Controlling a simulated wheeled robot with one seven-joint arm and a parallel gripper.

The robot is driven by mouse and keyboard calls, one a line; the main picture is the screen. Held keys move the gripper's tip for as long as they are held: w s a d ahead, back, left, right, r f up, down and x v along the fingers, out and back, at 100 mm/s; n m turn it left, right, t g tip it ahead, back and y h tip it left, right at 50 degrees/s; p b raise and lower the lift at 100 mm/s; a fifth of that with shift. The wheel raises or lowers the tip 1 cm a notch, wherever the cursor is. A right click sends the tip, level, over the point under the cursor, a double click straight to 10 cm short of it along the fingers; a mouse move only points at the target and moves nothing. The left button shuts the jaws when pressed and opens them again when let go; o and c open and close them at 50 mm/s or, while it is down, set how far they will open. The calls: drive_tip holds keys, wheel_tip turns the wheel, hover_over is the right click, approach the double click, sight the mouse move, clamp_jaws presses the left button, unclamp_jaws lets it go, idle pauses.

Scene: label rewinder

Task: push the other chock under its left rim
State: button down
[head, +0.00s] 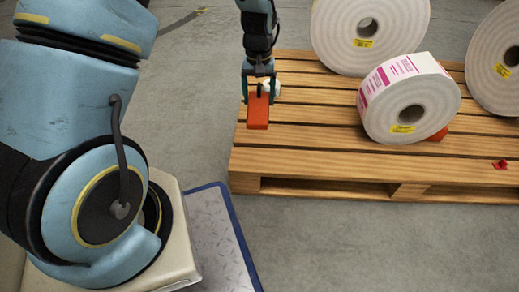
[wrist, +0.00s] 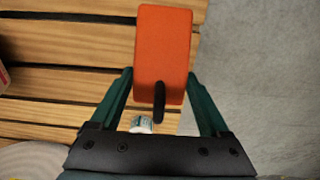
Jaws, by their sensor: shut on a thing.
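My gripper (head: 258,88) is shut on an orange chock (head: 257,112) and holds it over the left end of the pallet. In the wrist view the orange chock (wrist: 164,50) sits between the green fingers, with a black strip (wrist: 159,102) on it. A white label roll (head: 410,98) with pink-printed labels stands on its rim at the middle of the pallet. Another orange chock (head: 437,134) shows at the roll's lower right, partly hidden by it. No chock shows at the roll's left rim in the head view. My gripper is left of the roll, apart from it.
The wooden pallet (head: 300,160) has bare slats between my gripper and the roll. Large white rolls stand at the back (head: 340,30) and right (head: 483,75). A small red item (head: 500,164) lies near the front right. A small white item (wrist: 141,124) lies beneath my gripper.

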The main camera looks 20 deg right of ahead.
drive_tip(key=shift+s+d+f, duration=0.15)
drive_tip(key=shift+d, duration=0.05)
wheel_tip(320, 180, down, 10)
drive_tip(key=b, duration=0.4)
drive_tip(key=shift+r, duration=0.2)
drive_tip(key=shift+f, duration=0.15)
unclamp_jaws()
drive_tip(key=shift+f+b, duration=0.2)
drive_tip(key=shift+b, duration=0.55)
